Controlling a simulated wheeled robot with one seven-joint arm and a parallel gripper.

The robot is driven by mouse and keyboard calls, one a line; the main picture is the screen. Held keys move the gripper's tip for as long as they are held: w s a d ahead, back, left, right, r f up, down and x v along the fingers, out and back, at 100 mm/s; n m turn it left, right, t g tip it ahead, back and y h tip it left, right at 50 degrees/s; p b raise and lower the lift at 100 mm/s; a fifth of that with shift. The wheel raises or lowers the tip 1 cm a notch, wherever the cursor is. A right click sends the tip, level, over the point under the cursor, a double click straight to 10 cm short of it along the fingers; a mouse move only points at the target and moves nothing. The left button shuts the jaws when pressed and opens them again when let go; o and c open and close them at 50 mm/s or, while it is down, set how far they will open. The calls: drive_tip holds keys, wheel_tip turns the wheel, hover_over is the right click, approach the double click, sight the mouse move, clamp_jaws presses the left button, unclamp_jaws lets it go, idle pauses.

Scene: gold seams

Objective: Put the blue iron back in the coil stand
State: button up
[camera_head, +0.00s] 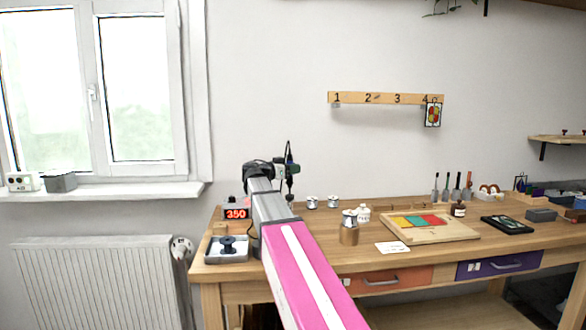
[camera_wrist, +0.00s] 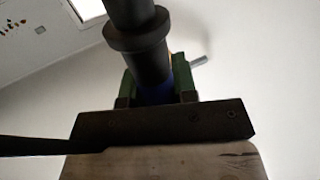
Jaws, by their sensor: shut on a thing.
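My gripper (camera_head: 289,172) is raised above the left end of the workbench, in front of the wall. In the wrist view its green-padded fingers (camera_wrist: 158,84) are shut on the blue iron (camera_wrist: 157,92). A blue band shows between the pads, and a thick dark collared part (camera_wrist: 138,38) extends above it. In the head view the iron (camera_head: 289,150) is a thin dark upright shape at the gripper. I cannot make out the coil stand with certainty; my arm covers part of the bench there. A short grey metal rod shows behind the right finger in the wrist view.
A red "350" display (camera_head: 236,213) and a grey tray with a dark spool-like piece (camera_head: 228,244) stand at the bench's left end. Right of my arm are a copper-coloured pot (camera_head: 349,233), a white card (camera_head: 392,248) and a board with coloured glass (camera_head: 455,234).

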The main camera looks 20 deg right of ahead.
drive_tip(key=shift+f, duration=2.45)
idle(0.8)
drive_tip(key=o, duration=1.5)
wheel_tip(320, 180, up, 7)
idle(0.3)
idle(0.6)
